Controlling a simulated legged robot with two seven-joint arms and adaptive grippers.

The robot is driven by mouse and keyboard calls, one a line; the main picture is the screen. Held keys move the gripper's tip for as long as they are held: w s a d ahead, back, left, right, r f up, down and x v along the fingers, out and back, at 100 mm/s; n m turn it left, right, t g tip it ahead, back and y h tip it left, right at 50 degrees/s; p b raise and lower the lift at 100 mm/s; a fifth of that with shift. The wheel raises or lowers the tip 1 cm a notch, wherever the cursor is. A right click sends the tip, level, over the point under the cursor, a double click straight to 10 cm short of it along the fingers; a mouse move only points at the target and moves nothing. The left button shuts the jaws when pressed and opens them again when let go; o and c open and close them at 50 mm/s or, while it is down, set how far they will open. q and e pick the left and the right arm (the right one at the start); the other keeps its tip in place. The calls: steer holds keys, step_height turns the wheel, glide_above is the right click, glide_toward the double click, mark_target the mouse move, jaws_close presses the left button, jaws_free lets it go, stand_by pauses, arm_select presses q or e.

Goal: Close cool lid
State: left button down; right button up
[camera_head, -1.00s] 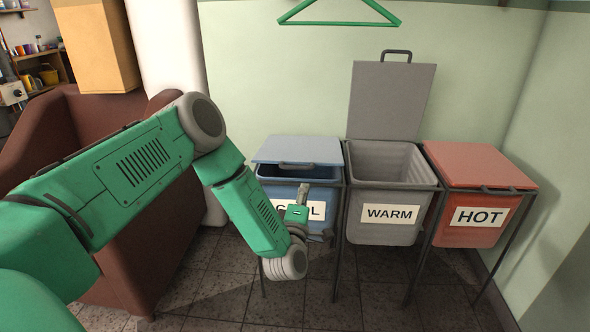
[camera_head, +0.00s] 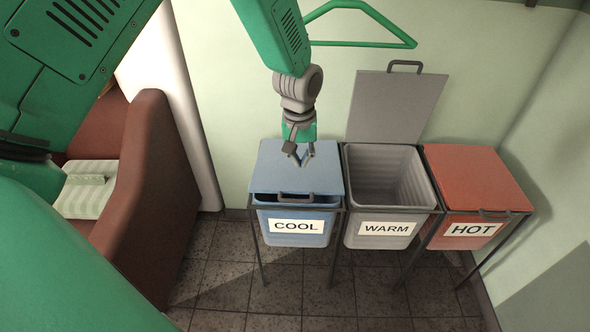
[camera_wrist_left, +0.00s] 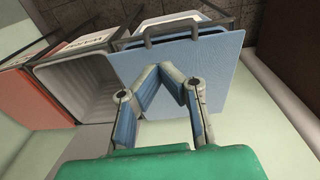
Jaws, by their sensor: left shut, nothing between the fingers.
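The blue cool lid (camera_head: 298,168) lies over the blue COOL bin (camera_head: 274,236). A dark gap shows under its front edge, by the grey handle (camera_head: 296,197), so it is slightly raised there. My left gripper (camera_head: 301,161) is above the lid's upper middle, pointing down, shut and empty. In the left wrist view the gripper (camera_wrist_left: 165,68) is in front of the blue lid (camera_wrist_left: 222,70), with the lid's handle beyond the fingertips. I cannot tell whether the fingertips touch the lid. My right gripper is not in view.
The grey WARM bin (camera_head: 383,232) stands open beside it, its lid (camera_head: 394,105) upright against the wall. The red HOT bin (camera_head: 468,232) is shut at the right. A brown armchair (camera_head: 150,200) stands at the left. A green hanger (camera_head: 362,42) hangs above.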

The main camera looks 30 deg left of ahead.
arm_select(q)
steer(key=a, duration=0.1)
steer(key=b, duration=0.1)
glide_above(299, 201)
steer(key=shift+g, duration=0.3)
step_height(299, 201, down, 7)
steer(key=shift+f, duration=0.2)
steer(key=f, duration=0.2)
steer(key=a+f, duration=0.1)
steer(key=f, duration=0.2)
steer(key=shift+a+f, duration=0.35)
steer(key=shift+d, duration=0.3)
steer(key=shift+d+r+b, duration=0.1)
steer(key=shift+d+b, duration=0.2)
steer(key=shift+d, duration=0.2)
step_height(299, 201, down, 6)
steer(key=b, duration=0.3)
step_height(299, 201, up, 14)
steer(key=s+p, duration=0.3)
steer(key=p, duration=0.2)
steer(key=shift+d, duration=0.35)
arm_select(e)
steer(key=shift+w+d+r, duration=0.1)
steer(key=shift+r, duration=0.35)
